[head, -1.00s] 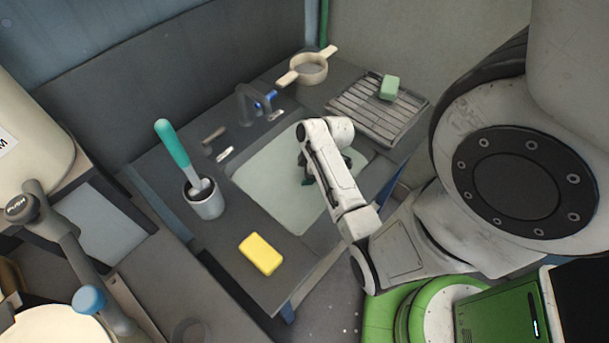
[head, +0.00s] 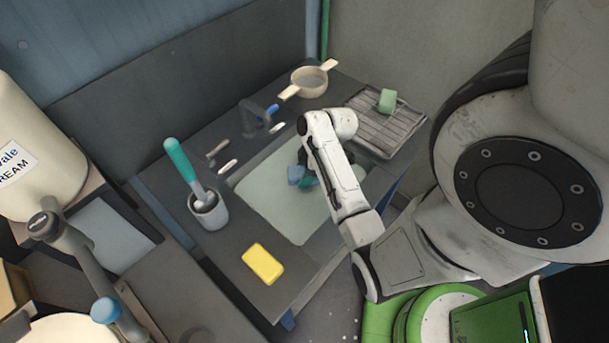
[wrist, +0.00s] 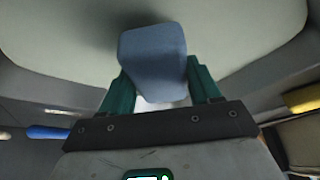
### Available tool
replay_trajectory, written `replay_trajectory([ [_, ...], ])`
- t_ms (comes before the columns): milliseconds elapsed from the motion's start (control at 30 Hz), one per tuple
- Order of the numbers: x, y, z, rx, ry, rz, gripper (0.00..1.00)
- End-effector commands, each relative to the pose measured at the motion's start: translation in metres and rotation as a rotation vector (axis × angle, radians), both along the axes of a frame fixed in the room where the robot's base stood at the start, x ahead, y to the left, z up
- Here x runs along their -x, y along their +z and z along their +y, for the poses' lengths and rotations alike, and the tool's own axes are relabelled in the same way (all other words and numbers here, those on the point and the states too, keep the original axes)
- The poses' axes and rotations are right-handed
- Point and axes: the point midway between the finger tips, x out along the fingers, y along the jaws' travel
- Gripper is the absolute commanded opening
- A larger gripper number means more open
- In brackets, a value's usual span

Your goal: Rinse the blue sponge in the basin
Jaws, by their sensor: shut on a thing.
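The blue sponge (wrist: 153,60) is between the two teal fingers of my gripper (wrist: 160,88) in the wrist view, which are shut on it. In the head view the sponge (head: 296,175) shows as a small blue patch beside my gripper (head: 306,181), partly hidden by my arm. Both are over the pale basin (head: 265,200) in the dark counter. In the wrist view the basin's pale surface (wrist: 60,35) fills the background beyond the sponge. I cannot tell whether the sponge touches the basin floor.
A yellow sponge (head: 263,264) lies on the front counter. A cup with a teal-handled brush (head: 208,210) stands left. A drying rack (head: 375,135) holding a green block (head: 387,101) and a strainer (head: 309,82) are at the back.

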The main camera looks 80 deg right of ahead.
Motion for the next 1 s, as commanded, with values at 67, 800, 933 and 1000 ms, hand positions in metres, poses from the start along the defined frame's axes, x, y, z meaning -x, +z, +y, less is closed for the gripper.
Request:
replay_trajectory([
  [67, 0.0, 0.007, 0.0, 0.002, -0.001, -0.001, 0.32],
  [800, 0.0, 0.063, 0.0, 0.001, 0.0, -0.001, 0.32],
  [933, 0.0, 0.065, 0.0, 0.0, 0.0, 0.0, 0.32],
  [1000, 0.0, 0.065, 0.0, 0.0, 0.0, 0.0, 0.32],
])
